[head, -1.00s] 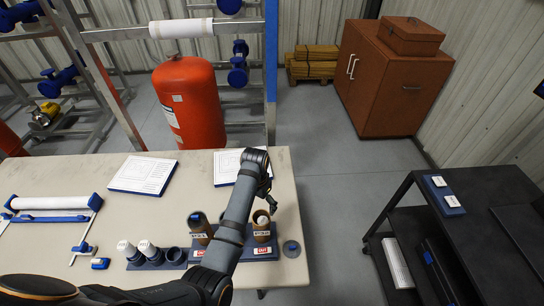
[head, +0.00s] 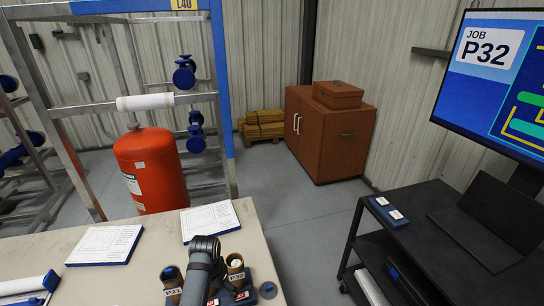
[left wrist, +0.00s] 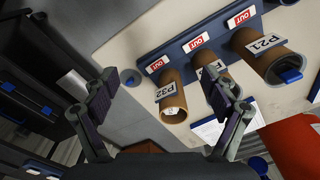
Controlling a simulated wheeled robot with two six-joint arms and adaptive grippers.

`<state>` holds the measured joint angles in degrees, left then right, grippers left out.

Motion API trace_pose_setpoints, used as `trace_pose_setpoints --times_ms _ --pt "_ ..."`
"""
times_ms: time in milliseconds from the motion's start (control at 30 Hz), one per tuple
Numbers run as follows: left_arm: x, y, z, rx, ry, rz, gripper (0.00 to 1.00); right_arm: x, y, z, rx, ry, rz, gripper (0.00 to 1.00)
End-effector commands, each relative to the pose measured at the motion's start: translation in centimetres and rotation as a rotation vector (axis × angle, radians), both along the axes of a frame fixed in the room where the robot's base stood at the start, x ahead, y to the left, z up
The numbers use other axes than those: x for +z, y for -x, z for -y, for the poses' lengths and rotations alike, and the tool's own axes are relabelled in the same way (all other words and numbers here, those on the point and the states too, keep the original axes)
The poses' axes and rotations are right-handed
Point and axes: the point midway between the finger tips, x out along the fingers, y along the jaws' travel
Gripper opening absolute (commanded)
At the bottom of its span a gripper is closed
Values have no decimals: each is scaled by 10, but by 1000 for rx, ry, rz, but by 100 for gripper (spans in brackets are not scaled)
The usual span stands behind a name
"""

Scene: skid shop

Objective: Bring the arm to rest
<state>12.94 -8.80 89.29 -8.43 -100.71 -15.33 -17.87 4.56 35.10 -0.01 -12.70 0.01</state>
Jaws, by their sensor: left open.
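My left arm (head: 203,262) comes up from the bottom edge in the head view, between two brown tubes. Its fingers are hard to make out there. In the left wrist view my left gripper (left wrist: 171,82) is open with nothing held between its fingers. The brown tube labelled P32 (left wrist: 172,102) shows beyond the gap between the fingertips; it also shows in the head view (head: 235,263), right of the arm. The tube labelled P21 (left wrist: 272,58) is farther right in the wrist view. My right gripper is in neither view.
The tubes stand in a blue rack with red OUT labels (left wrist: 195,43) on the pale table (head: 150,260). Two document boards (head: 105,244) lie behind. A black cart (head: 425,240) and a screen reading P32 (head: 500,55) are at right. Floor (head: 300,235) is clear between.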

Motion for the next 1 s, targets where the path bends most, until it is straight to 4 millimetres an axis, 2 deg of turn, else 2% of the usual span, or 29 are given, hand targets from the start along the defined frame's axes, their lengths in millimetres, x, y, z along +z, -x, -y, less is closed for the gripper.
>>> trace_pose_setpoints --times_ms 33,100,200,367,633,1000 --pt "-3 7 -6 13 -4 7 86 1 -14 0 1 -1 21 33" --pt "-5 15 -13 34 -8 23 86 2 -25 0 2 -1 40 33" --pt "-7 31 -26 66 -18 47 86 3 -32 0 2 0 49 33" --pt "-5 60 -46 116 -34 95 86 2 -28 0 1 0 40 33" --pt "11 111 -70 171 -57 182 86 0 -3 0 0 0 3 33" --pt "55 170 -77 187 -53 287 86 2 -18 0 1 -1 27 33"
